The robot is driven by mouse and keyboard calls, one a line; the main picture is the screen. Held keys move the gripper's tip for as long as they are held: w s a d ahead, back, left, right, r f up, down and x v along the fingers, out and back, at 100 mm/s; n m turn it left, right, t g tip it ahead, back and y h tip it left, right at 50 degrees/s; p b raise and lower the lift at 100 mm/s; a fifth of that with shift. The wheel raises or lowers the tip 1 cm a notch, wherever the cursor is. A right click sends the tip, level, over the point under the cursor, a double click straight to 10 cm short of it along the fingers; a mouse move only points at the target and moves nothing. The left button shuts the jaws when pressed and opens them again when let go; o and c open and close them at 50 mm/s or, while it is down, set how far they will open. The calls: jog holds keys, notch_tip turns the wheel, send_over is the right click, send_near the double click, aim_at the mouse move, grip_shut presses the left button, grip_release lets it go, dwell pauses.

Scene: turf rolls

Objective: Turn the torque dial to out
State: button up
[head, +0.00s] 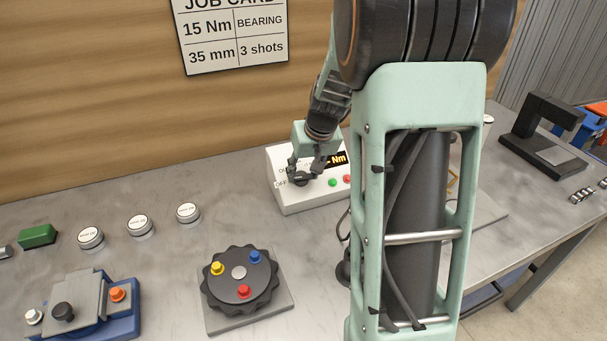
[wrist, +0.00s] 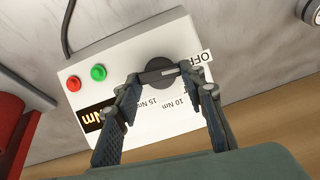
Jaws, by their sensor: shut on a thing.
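The torque dial is a dark round knob (wrist: 158,72) with a pale pointer line, on the sloped face of a white control box (head: 297,200). In the wrist view the box (wrist: 100,55) shows printed labels OFF, 10 Nm and 15 Nm around the dial, and an orange display that reads Nm. The pointer line lies toward the OFF label (wrist: 200,57). My gripper (wrist: 168,82) is shut on the dial, one finger on each side. In the head view my gripper (head: 300,175) is at the box's left part, and the dial is mostly hidden by the fingers.
A green button (wrist: 98,72) and a red button (wrist: 73,84) sit beside the dial. A black indexing wheel (head: 239,273) and several white round tins (head: 140,226) stand left on the grey bench. A job card (head: 230,35) hangs on the wall. My arm hides the bench right of the box.

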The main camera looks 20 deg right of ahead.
jog(key=m+b, duration=0.1)
jog(key=m+y+b, duration=0.1)
jog(key=m+b, duration=0.1)
jog(key=shift+d+f+m, duration=0.2)
jog(key=shift+d+m, duration=0.1)
jog(key=shift+s+m+t+y+b, duration=0.15)
jog(key=shift+m+t+y+b, duration=0.4)
jog(key=shift+m+b, duration=0.75)
jog(key=shift+d+r+m, duration=0.1)
jog(key=shift+m, duration=0.2)
jog(key=o, duration=1.2)
jog(key=shift+c, duration=0.2)
jog(key=v, duration=1.2)
jog(key=shift+d, duration=0.15)
